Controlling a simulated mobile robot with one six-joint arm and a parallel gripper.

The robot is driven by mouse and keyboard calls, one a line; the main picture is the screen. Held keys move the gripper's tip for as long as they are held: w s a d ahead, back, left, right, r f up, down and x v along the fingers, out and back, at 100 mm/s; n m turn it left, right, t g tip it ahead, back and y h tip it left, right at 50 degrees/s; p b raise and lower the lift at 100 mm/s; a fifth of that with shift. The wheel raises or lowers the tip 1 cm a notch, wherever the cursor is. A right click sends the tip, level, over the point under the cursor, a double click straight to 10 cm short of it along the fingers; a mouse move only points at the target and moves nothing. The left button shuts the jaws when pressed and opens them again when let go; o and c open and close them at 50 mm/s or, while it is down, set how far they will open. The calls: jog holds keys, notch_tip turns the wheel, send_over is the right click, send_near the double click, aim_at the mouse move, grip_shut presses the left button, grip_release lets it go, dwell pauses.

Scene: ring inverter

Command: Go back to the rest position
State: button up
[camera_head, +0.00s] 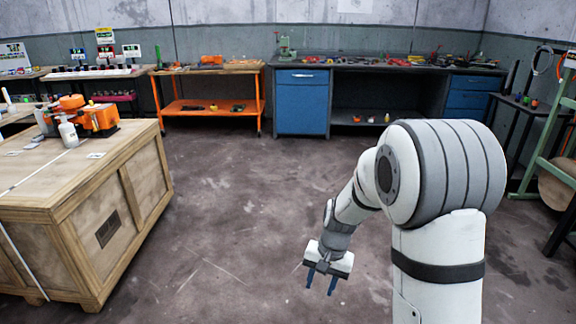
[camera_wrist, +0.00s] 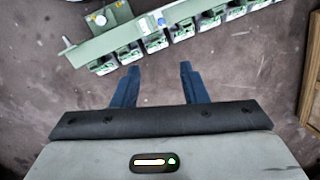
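My gripper (camera_head: 321,280) hangs low over bare floor in the middle of the head view, its two blue fingers apart and pointing down. In the wrist view my gripper (camera_wrist: 158,75) also shows open, with nothing between the fingers. A green rail-like thing (camera_wrist: 110,42) with several small green and white units along it shows beyond the fingertips in the wrist view. It is apart from the fingers as far as I can see.
A wooden crate (camera_head: 150,175) with a white bottle (camera_head: 68,132) and an orange device (camera_head: 98,118) on top stands at the left. An orange workbench (camera_head: 205,104) and a blue cabinet (camera_head: 302,103) stand at the back. A green frame (camera_head: 553,118) is at the right. The middle floor is clear.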

jog(key=s+d+r+n+t+p, duration=0.1)
jog(key=s+r+p, duration=0.3)
jog(key=r, duration=0.5)
jog(key=s+d+r+n+t+h+p, duration=0.1)
jog(key=s+d+r+p, duration=0.2)
jog(key=s+r, duration=0.5)
jog(key=s+d+r+n+t+h+p, duration=0.1)
jog(key=s+r+p, duration=0.5)
jog(key=r, duration=0.6)
jog(key=shift+s+d+r+n, duration=0.2)
jog(key=shift+s+d+n, duration=0.1)
jog(key=shift+d, duration=0.6)
